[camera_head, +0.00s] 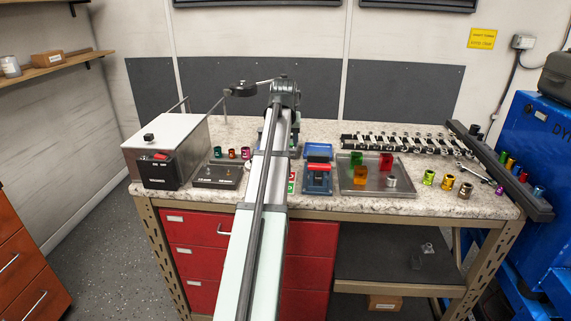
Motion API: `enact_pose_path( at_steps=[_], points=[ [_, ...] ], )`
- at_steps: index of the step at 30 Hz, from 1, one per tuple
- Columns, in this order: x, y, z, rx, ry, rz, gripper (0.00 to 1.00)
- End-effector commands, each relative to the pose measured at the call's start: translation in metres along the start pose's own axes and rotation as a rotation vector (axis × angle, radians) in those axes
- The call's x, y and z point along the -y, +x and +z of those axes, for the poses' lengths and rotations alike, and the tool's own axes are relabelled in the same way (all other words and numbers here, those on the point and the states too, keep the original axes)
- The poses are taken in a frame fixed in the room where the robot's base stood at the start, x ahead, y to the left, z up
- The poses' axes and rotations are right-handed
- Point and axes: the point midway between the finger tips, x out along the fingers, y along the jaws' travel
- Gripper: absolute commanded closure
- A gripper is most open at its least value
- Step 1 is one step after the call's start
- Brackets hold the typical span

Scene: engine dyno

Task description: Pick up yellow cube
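A tray (375,190) on the bench holds several coloured blocks. An orange-yellow cube (360,175) sits at its front left and is the nearest to yellow that I see. A green cube (356,158) stands behind it and a red cube (386,162) to the right of that. My arm reaches from the bottom centre over the bench, left of the tray. Its far end bends down behind my own arm link, so my gripper is hidden.
A silver cylinder (391,181) stands in the tray. A blue and red device (317,176) is left of it, and several metallic sockets (447,182) are to the right. A row of wrenches (395,142) lies behind. A grey box (166,147) fills the bench's left end.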

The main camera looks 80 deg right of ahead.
Motion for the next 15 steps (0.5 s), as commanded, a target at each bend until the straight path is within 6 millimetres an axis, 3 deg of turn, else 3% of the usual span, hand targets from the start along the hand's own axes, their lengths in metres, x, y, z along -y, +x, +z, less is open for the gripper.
enact_pose_path(
  at_steps=[9,15],
  points=[
    [0.001,0.05,-0.001,0.0,0.0,-0.002,0.43],
    [0.002,0.065,-0.001,-0.002,0.0,-0.002,0.43]
  ],
)
